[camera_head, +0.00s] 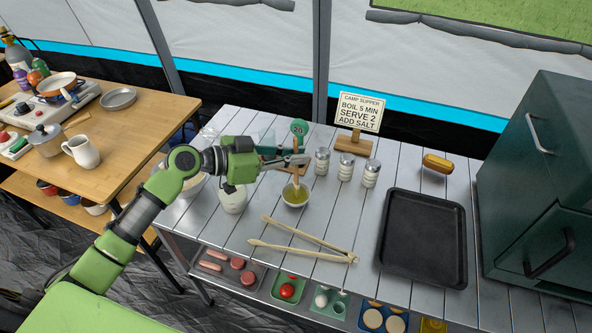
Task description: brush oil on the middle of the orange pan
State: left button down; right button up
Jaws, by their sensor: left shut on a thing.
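My left gripper (297,160) is shut on the wooden handle of a brush (296,178). The brush is upright over a small bowl of yellow-green oil (295,198), with its lower end at the oil. Whether the bristles are dipped cannot be told. The orange pan (58,84) sits on the stove at the far left, on the wooden table. Its middle looks pale. My right gripper is not in view.
Several shakers (345,168) and a sign (358,112) stand behind the bowl. Tongs (300,242) and a black tray (424,238) lie on the metal table. A white jug (83,151) and a kettle (47,140) stand near the stove. A green cabinet (540,180) is at right.

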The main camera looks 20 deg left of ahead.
aim_at(295, 139)
pick_arm(q)
jog(key=shift+r+p, duration=1.45)
jog(key=shift+r, duration=1.3)
jog(key=shift+r+p, duration=1.2)
jog(key=shift+r, duration=0.85)
jog(key=shift+s+f, duration=0.1)
